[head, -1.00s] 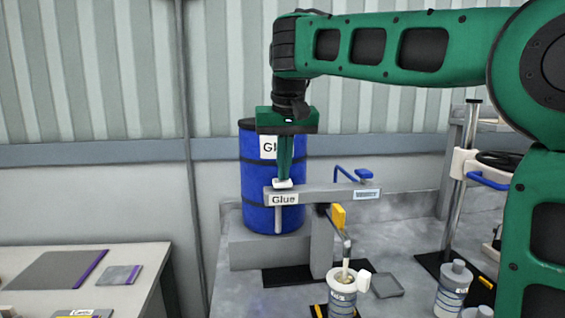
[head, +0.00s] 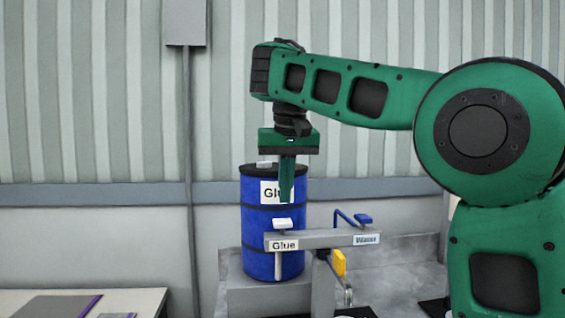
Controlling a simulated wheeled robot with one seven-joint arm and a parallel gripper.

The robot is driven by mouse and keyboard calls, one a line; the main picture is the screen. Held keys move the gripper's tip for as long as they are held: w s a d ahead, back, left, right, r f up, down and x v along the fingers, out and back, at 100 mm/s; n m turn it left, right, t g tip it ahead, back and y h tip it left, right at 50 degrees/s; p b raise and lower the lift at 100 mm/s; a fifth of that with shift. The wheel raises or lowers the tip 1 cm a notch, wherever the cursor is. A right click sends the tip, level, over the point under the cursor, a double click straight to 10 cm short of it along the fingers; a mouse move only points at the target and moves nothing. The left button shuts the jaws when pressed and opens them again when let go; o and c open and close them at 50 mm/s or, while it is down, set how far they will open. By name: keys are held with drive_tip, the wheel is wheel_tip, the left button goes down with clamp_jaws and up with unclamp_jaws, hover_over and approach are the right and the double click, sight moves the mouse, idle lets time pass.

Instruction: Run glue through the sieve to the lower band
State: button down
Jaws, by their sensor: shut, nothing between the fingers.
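The blue glue drum (head: 257,215) stands upright behind a grey dispenser bar (head: 318,238). The bar has a "Glue" label (head: 284,245) at its left and a "Water" label (head: 366,239) at its right. A white push pad (head: 283,224) sits on top at the glue end. My gripper (head: 285,200) points down, shut and empty, a little above that pad and apart from it. A blue lever (head: 352,218) is at the water end. A yellow handle (head: 338,262) hangs below the bar. I cannot make out a sieve, and no cup's band is visible.
A pale side table (head: 145,298) with a grey purple-edged mat (head: 60,306) is at the lower left. The grey counter (head: 400,265) runs right of the dispenser, partly hidden by my arm. The corrugated wall is behind.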

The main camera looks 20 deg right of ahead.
drive_tip(key=shift+s+r, duration=0.1)
drive_tip(key=shift+r, duration=0.45)
drive_tip(key=v, duration=0.6)
drive_tip(key=shift+r, duration=0.45)
drive_tip(key=shift+a, duration=0.1)
idle(1.3)
